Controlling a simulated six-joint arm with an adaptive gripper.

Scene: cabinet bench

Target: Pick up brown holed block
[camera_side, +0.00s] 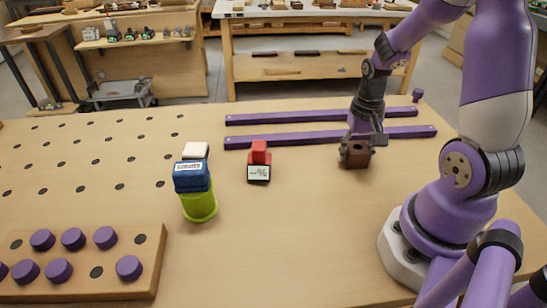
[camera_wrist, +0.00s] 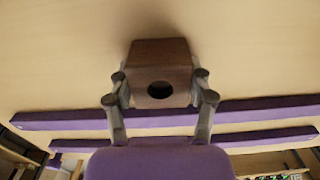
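The brown holed block (camera_side: 355,154) is at the right of the bench in the side view, in front of the purple strips. In the wrist view the block (camera_wrist: 160,62) shows its dark round hole facing the camera. My gripper (camera_side: 357,143) comes from behind the block in the side view. In the wrist view my gripper's fingers (camera_wrist: 160,88) lie against the block's left and right sides, with no clear gap. I cannot tell whether the block rests on the bench or is slightly above it.
Two purple strips (camera_side: 290,117) (camera_side: 290,139) lie behind the block. A red block (camera_side: 260,152) on a dark-edged labelled block stands to the left. A blue labelled block (camera_side: 192,176) sits on a green cylinder (camera_side: 200,206). A wooden pegboard (camera_side: 119,286) with purple pegs is front left.

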